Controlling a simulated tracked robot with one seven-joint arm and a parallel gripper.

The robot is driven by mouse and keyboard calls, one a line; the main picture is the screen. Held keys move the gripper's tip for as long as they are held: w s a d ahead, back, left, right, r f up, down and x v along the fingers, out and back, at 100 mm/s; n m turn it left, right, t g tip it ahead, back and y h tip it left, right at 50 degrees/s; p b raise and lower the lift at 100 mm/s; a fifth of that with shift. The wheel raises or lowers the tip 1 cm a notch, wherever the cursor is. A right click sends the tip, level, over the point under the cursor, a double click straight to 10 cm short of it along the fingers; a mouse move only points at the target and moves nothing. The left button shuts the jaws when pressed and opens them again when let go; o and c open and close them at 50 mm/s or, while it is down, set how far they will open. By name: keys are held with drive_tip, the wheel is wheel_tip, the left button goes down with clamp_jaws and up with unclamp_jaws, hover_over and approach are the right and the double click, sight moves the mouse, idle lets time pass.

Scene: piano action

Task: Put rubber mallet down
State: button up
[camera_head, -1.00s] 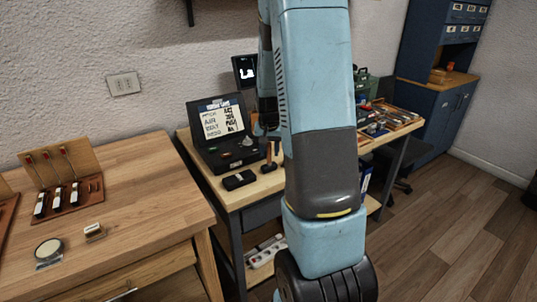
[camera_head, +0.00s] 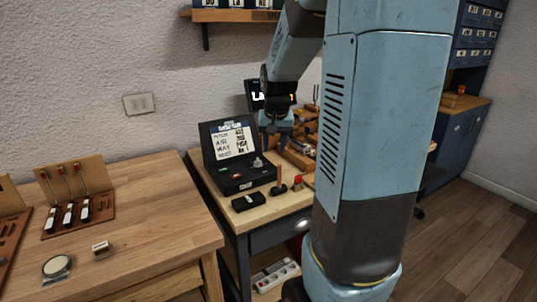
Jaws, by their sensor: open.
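The rubber mallet (camera_head: 279,188) appears to stand on its dark head near the front of the small workbench (camera_head: 262,213), with its short wooden handle pointing up. It is to the right of a small black box (camera_head: 248,202) and apart from it. My gripper (camera_head: 277,143) is above and behind the mallet, close to the open black case (camera_head: 240,175). Its jaws are open, and I see nothing held in them. The fingertips are small and dark against the clutter, so their exact distance from the handle is hard to tell.
A red-topped item (camera_head: 297,181) stands just right of the mallet. Wooden parts (camera_head: 300,150) crowd the bench behind. My arm hides the bench's right side.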

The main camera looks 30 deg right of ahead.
drive_tip(key=s+a+r+n+t, duration=0.1)
drive_tip(key=s+a+r, duration=0.2)
drive_tip(key=s, duration=0.4)
drive_tip(key=s+a+r+n+t, duration=0.1)
drive_tip(key=s+a+r+n, duration=0.1)
drive_tip(key=s+a, duration=0.4)
drive_tip(key=s+a+r+n+t+y, duration=0.1)
drive_tip(key=s+a+r, duration=0.3)
drive_tip(key=s, duration=0.4)
drive_tip(key=shift+a+r+n, duration=0.4)
drive_tip(key=shift+a+n, duration=0.1)
drive_tip(key=shift+n, duration=0.2)
